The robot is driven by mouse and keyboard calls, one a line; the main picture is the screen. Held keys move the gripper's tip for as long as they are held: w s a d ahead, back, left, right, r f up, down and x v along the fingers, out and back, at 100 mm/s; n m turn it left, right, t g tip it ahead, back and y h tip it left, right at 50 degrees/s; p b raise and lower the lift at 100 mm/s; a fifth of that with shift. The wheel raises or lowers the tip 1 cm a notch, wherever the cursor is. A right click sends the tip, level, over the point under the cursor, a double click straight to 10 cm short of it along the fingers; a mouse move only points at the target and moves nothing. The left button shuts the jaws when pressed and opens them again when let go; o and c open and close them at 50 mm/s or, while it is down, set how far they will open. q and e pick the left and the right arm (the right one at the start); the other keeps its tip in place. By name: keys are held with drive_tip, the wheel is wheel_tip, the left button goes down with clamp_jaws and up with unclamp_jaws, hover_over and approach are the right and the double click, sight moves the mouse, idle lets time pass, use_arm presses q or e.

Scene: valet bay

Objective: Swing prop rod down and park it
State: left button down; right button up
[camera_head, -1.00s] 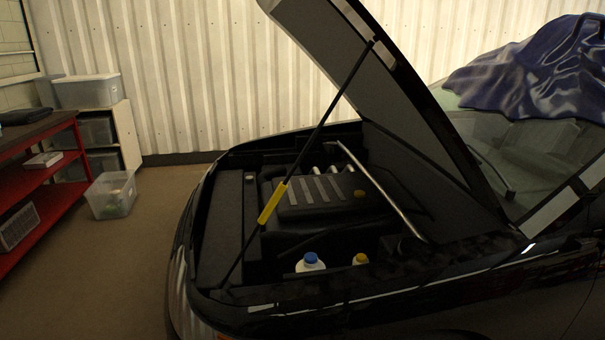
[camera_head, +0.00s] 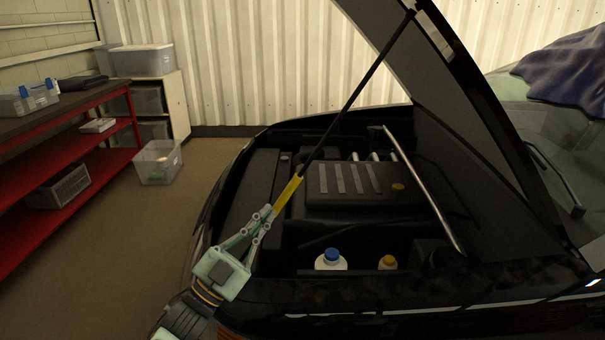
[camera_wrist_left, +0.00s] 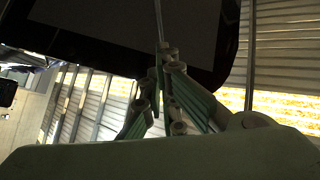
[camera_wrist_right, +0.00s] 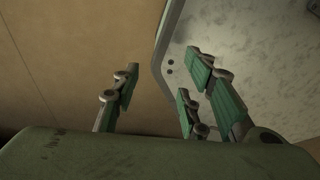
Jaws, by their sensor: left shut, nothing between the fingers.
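The prop rod (camera_head: 352,93) is a thin black bar with a yellow sleeve (camera_head: 288,191). It slants from the raised hood (camera_head: 455,125) down toward the front of the engine bay; its lower end is hidden behind my left gripper. My left gripper (camera_head: 268,213) is shut and empty, its fingertips just at the lower end of the sleeve; whether they touch it I cannot tell. In the left wrist view the closed fingers (camera_wrist_left: 168,55) point along a thin bar (camera_wrist_left: 158,22). My right gripper (camera_wrist_right: 165,85) is open and empty, seen only in its wrist view.
The engine bay holds an engine cover (camera_head: 345,190), a silver bar (camera_head: 420,185), a blue-capped bottle (camera_head: 331,260) and a yellow cap (camera_head: 388,262). A red workbench (camera_head: 60,170), a clear bin (camera_head: 158,162) and shelves (camera_head: 175,105) stand left. Floor between bench and car is clear.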

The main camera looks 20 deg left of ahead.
sight(301, 174)
use_arm(q)
drive_tip(key=x, duration=0.4)
drive_tip(key=w+f+x, duration=0.1)
drive_tip(key=x, duration=0.3)
drive_tip(key=w+f+x, duration=0.1)
drive_tip(key=x, duration=0.4)
drive_tip(key=shift+a+f, duration=0.15)
drive_tip(key=shift+a, duration=0.3)
use_arm(e)
drive_tip(key=shift+w+d+f, duration=0.2)
drive_tip(key=shift+w, duration=0.35)
